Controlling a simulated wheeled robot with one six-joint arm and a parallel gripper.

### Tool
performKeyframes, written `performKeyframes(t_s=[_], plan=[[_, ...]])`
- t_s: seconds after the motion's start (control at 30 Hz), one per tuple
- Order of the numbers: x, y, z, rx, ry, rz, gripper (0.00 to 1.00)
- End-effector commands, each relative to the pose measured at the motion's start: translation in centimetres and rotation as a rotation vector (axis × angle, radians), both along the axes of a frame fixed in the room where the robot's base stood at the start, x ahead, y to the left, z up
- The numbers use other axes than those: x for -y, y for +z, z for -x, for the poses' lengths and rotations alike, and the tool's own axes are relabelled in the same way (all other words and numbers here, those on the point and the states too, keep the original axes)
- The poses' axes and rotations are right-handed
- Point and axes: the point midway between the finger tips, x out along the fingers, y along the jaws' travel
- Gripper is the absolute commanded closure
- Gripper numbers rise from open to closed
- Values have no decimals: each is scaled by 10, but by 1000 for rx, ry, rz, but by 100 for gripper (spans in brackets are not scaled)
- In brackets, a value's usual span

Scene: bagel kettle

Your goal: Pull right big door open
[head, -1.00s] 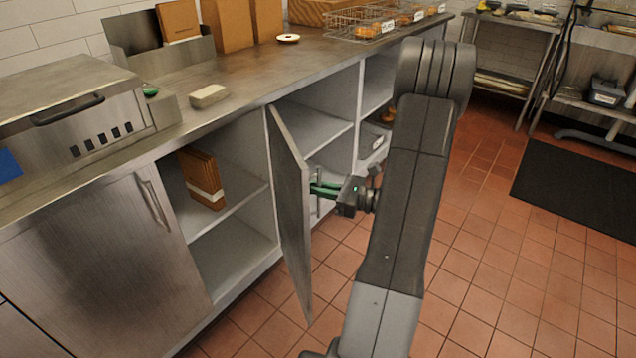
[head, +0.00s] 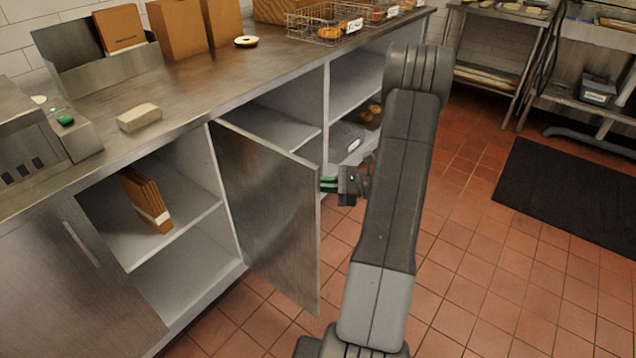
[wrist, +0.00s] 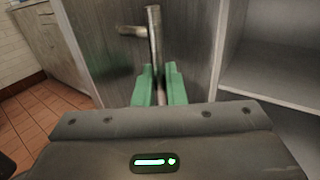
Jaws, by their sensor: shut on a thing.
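The right big door (head: 270,210) is a grey metal panel standing wide open from the cabinet front. In the head view I see its inner face, and its free edge sticks out toward the right. My gripper (head: 328,184) is on the door's far side, partly hidden behind the free edge. In the wrist view, the green fingers of my gripper (wrist: 161,78) are shut around the upright bar handle (wrist: 154,40) on the door's outer face (wrist: 195,45). The handle is hidden by the door in the head view.
The opened compartment holds brown cardboard pieces (head: 146,199) on its shelf (head: 180,235). A closed door (head: 70,285) is at left. The counter (head: 200,85) runs above, with a pale block (head: 139,117). Tiled floor (head: 460,270) is clear; a black mat (head: 570,195) lies at right.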

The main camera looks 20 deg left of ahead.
Motion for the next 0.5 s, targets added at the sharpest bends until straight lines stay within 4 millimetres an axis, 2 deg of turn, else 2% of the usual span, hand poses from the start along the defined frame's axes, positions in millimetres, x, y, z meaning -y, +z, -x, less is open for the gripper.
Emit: performKeyframes(t_s=[0.37, 0.4, 0.43, 0.5], plan=[[-2, 1, -1, 2, 3, -1, 100], [-2, 1, -1, 2, 3, -1, 82], [-2, 1, 0, 2, 3, -1, 76], [-2, 1, 0, 2, 3, -1, 75]])
